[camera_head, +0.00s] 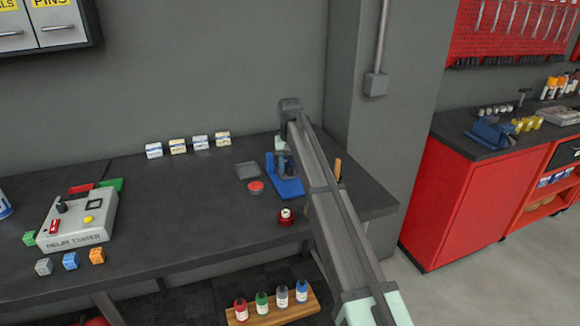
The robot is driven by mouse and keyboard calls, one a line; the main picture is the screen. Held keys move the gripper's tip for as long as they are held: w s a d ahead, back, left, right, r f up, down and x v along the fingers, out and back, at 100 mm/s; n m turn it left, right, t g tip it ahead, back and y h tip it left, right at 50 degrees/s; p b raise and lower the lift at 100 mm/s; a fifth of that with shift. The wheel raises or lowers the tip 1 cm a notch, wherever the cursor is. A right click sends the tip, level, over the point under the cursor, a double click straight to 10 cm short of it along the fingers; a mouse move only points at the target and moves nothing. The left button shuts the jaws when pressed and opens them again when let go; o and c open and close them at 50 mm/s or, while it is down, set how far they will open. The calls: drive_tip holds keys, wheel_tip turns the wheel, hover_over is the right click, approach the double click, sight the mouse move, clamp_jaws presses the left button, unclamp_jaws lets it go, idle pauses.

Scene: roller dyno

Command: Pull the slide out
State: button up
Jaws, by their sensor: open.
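A small blue fixture (289,188) stands on the dark workbench (205,235), towards its right end. It has a flat base and an upright part at the back left. No separate slide can be made out; my arm and gripper cover part of the fixture. My arm reaches in from the lower right and bends down at its far end. My gripper (284,164) points down at the upright part of the fixture. It is small and dark here, open, and whether it touches the fixture cannot be told.
A red-topped round tin (256,188), a grey tray (246,170) and a red-and-white knob-like item (286,216) lie close by. An orange handle (337,168) shows right of my arm. Small boxes line the back; a relay tester (77,219) stands left.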

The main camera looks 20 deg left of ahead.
clamp_jaws()
idle(0.4)
